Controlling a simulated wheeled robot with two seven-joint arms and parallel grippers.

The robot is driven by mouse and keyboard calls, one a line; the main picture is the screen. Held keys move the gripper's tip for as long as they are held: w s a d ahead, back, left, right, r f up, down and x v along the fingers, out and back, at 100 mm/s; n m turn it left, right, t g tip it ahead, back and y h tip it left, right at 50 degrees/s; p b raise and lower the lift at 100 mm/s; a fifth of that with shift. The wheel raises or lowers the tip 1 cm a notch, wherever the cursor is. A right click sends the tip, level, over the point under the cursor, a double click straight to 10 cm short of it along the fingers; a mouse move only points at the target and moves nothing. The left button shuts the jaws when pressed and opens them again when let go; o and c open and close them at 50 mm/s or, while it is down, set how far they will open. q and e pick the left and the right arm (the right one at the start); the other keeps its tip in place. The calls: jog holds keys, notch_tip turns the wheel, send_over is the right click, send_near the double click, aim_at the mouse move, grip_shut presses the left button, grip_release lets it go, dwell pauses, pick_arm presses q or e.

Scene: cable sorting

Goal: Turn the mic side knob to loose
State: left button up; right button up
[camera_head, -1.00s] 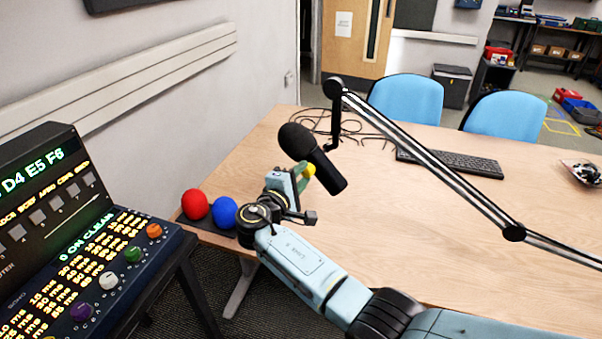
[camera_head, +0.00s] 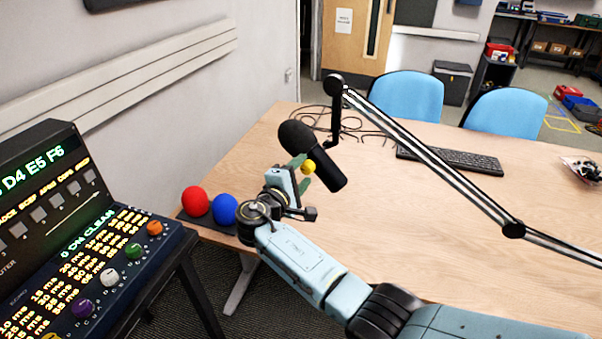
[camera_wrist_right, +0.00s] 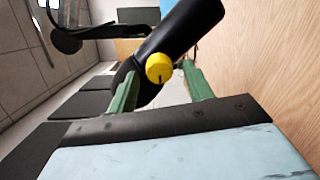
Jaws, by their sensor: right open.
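The black microphone (camera_head: 325,172) hangs tilted on its boom arm above the table, with its round foam head at the upper left. A yellow knob (camera_head: 308,167) sits on its side, and a dark mark shows on the knob in the right wrist view (camera_wrist_right: 159,68). My right gripper (camera_head: 302,172) is at the microphone's side. Its green fingers stand open on either side of the knob in the wrist view (camera_wrist_right: 160,90), with gaps between them and the knob. The lower microphone body lies partly behind the fingers there. My left gripper is not in view.
A boom arm (camera_head: 440,167) crosses the table (camera_head: 420,240) to the right. Red (camera_head: 195,201) and blue (camera_head: 224,210) foam balls lie at the table's left corner. A mixer with knobs (camera_head: 90,240) stands at left. A keyboard (camera_head: 450,158) and loose cables (camera_head: 365,125) lie behind.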

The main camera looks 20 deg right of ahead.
jog(key=v, duration=1.3)
jog(key=shift+a, duration=0.15)
jog(key=shift+s+f, duration=0.1)
jog(key=s+d+f+n+g+y, duration=0.1)
jog(key=s+d+f+g+y, duration=0.1)
jog(key=f, duration=0.9)
jog(key=s+d+f+n+g+y, duration=0.1)
jog(key=s+d+f+y, duration=0.15)
jog(key=f, duration=0.85)
jog(key=s+d+f+m+g+y, duration=0.1)
jog(key=s+f+g+y, duration=0.1)
jog(key=s+f, duration=0.5)
jog(key=s+d+f+g+y, duration=0.15)
jog(key=s+f, duration=0.25)
jog(key=f, duration=0.5)
jog(key=s+d+f+m+g+y, duration=0.1)
jog(key=s+d+f+m, duration=0.2)
jog(key=s, duration=0.8)
jog(key=s+d+f+m+g+y, duration=0.1)
jog(key=s+d+f+m, duration=0.3)
jog(key=s, duration=0.7)
jog(key=s+d+f+m+g+y, duration=0.2)
jog(key=s+f, duration=0.5)
jog(key=s, duration=0.5)
jog(key=shift+d+f+m+g, duration=0.25)
jog(key=shift+d+m+g, duration=0.3)
jog(key=shift+d+m, duration=0.2)
